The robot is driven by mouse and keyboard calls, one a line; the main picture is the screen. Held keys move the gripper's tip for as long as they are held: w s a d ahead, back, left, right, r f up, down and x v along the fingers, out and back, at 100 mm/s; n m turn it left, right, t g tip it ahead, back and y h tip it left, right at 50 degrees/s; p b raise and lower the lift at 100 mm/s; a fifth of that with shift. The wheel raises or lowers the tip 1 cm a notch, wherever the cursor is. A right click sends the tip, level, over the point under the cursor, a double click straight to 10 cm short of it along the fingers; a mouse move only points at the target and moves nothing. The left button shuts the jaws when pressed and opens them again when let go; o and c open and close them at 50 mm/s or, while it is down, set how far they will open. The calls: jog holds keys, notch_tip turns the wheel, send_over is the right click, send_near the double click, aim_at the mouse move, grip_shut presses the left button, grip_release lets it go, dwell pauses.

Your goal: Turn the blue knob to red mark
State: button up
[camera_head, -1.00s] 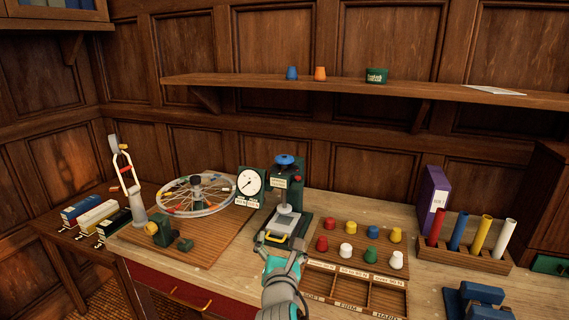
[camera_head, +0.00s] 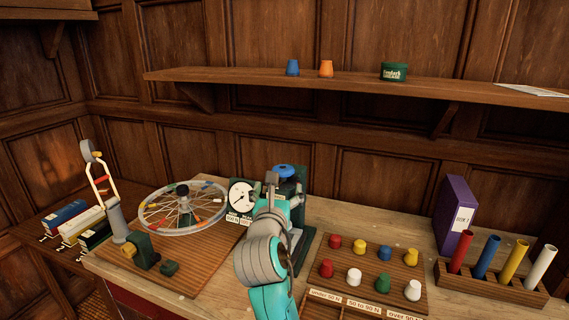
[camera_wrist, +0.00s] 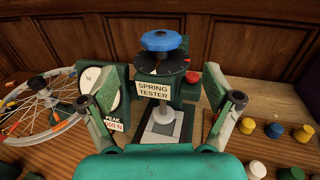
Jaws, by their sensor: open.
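The blue knob (camera_head: 284,170) sits on top of the green spring tester. A red button (camera_wrist: 192,77) sticks out just right of the dial. My gripper (camera_wrist: 161,100) is open and empty, its fingers spread on either side of the tester's labelled front, below the knob and apart from it. In the head view my arm hides much of the tester.
A white gauge (camera_head: 241,196) stands left of the tester, beside a spoked wheel (camera_head: 184,208). To the right are a wooden board (camera_head: 340,258) with several coloured pegs, a rack of coloured tubes (camera_head: 490,282) and a purple binder (camera_head: 455,215). A shelf (camera_head: 350,84) runs above.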

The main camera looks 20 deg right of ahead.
aim_at(283, 168)
jog(key=x, duration=1.1)
jog(key=shift+d, duration=0.1)
jog(key=c, duration=1.1)
